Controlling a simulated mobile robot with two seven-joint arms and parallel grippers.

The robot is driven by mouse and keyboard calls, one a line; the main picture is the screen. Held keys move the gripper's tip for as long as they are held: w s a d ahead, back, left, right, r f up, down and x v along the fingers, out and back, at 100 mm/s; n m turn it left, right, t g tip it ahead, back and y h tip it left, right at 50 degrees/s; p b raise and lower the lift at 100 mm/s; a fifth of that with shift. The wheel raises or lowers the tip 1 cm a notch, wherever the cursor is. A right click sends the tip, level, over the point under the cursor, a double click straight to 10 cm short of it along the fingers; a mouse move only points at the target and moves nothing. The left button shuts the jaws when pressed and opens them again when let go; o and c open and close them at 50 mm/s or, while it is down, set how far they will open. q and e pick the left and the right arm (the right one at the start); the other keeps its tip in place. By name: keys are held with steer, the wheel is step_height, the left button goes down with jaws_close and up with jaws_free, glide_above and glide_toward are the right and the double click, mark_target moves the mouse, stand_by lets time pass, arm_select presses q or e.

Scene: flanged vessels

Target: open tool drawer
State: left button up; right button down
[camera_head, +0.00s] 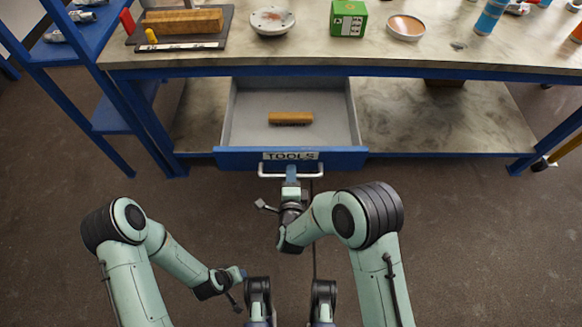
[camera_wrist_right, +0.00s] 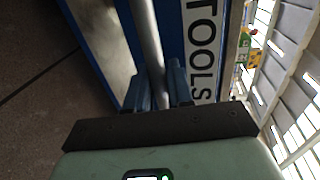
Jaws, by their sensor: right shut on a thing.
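The tool drawer (camera_head: 232,156) has a blue front with a white "TOOLS" label and is pulled well out from under the bench. A wooden block (camera_head: 290,118) lies inside it. The drawer's pale bar handle (camera_head: 265,171) runs along the front. My right gripper (camera_head: 291,175) is at the middle of the handle, shut on it. In the right wrist view the handle (camera_wrist_right: 148,45) passes between the blue fingers (camera_wrist_right: 163,88), beside the label. My left gripper (camera_head: 240,273) hangs low at the left, away from the drawer; its fingers are too small to read.
The workbench (camera_head: 450,70) above carries a wooden block on a dark board, a white dish, a green box (camera_head: 348,18), a round tin and blue cans. Blue shelves (camera_head: 85,50) stand at the left. A lower shelf (camera_head: 430,120) flanks the drawer. The floor in front is clear.

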arm_select(q)
steer(key=shift+s, duration=0.4)
arm_select(e)
steer(key=shift+s, duration=0.9)
steer(key=c, duration=1.1)
jaws_free()
steer(key=shift+c, duration=0.2)
arm_select(q)
steer(key=r+p, duration=0.1)
steer(key=d+r+p, duration=0.1)
steer(key=shift+s+d+r, duration=0.15)
steer(key=shift+s+r, duration=0.2)
steer(key=shift+s, duration=0.05)
arm_select(e)
steer(key=s+r, duration=0.2)
steer(key=s, duration=1.1)
steer(key=shift+r, duration=0.35)
